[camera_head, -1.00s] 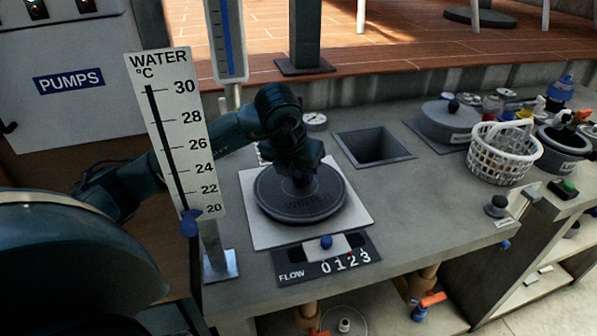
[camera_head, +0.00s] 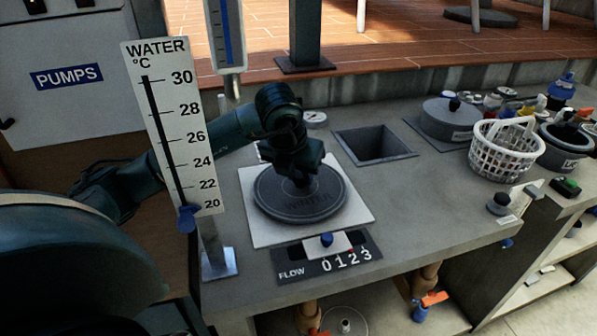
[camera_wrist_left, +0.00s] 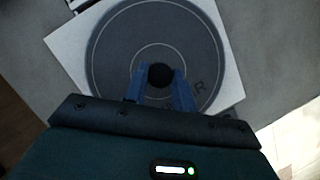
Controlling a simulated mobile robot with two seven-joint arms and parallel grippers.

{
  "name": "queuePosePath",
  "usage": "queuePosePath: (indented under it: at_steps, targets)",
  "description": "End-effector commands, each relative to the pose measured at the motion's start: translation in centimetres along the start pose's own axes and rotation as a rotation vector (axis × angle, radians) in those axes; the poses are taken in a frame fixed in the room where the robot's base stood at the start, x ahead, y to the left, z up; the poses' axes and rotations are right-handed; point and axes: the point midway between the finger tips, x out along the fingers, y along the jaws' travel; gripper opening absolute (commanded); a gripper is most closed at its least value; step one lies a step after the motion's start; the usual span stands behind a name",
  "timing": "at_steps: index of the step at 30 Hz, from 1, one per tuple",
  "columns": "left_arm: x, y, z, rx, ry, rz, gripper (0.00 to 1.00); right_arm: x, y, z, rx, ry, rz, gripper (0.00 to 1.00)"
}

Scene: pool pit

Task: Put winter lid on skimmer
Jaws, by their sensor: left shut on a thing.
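The winter lid (camera_head: 318,203) is a round dark grey disc with raised lettering, lying on a white square plate (camera_head: 262,234) on the counter. My left gripper (camera_head: 300,182) is above its middle, pointing down. In the left wrist view, the blue fingers (camera_wrist_left: 159,82) are shut on the black knob (camera_wrist_left: 160,75) at the centre of the lid (camera_wrist_left: 115,60). Whatever is under the lid is hidden. Another round grey lid with a dark knob (camera_head: 449,119) lies farther right on a dark square. My right gripper is not in view.
A square opening (camera_head: 374,146) is in the counter right of the plate. A white basket (camera_head: 503,150) stands at the right. A thermometer board (camera_head: 176,130) stands left, in front of my arm. A flow slider (camera_head: 327,255) lies before the plate. Bare counter (camera_head: 430,205) extends right.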

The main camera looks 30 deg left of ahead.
Motion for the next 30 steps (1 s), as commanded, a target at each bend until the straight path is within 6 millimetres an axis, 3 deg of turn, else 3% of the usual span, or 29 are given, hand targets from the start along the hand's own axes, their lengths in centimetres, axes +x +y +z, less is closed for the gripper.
queuePosePath:
  at_steps: [30]
  targets:
    - [0.78,0.01,-0.28,-0.001,-0.002,0.0,0.0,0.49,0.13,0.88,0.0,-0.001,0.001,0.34]
